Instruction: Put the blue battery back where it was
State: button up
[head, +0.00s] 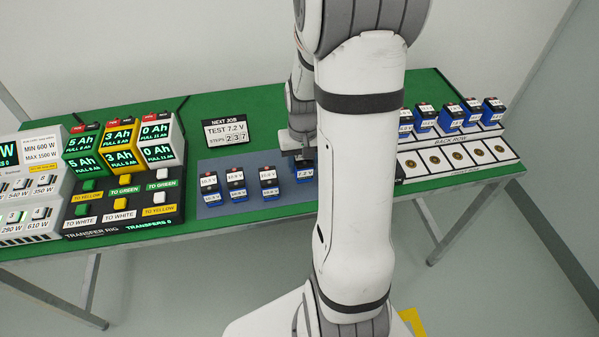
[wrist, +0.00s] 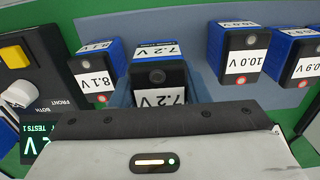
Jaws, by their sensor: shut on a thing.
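I cannot tell whether the battery touches the mat. A white rack (head: 405,172) stands right of my arm, with several batteries in its back row and several bare contact spots in front.
Other blue batteries (head: 268,186) stand on the mat to the left. In the wrist view, an 8.1 V battery (wrist: 97,65) and a 10.0 V battery (wrist: 238,50) flank mine. A sign (head: 226,132) reads TEST 7.2 V. The transfer rig (head: 120,225) is at left.

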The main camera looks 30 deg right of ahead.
aim_at(302, 173)
jog(key=shift+a+f, duration=0.1)
jog(key=shift+f, duration=1.9)
jog(key=shift+s, duration=0.1)
jog(key=shift+f, duration=0.1)
jog(key=o, duration=1.3)
notch_tip(302, 173, up, 12)
jog(key=shift+f, duration=0.1)
jog(key=s+a+r+n+t, duration=0.2)
jog(key=s+a+r, duration=0.6)
jog(key=s+a, duration=0.4)
jog(key=shift+a+r+n+t, duration=0.2)
jog(key=shift+n+t, duration=0.2)
jog(key=shift+n, duration=0.3)
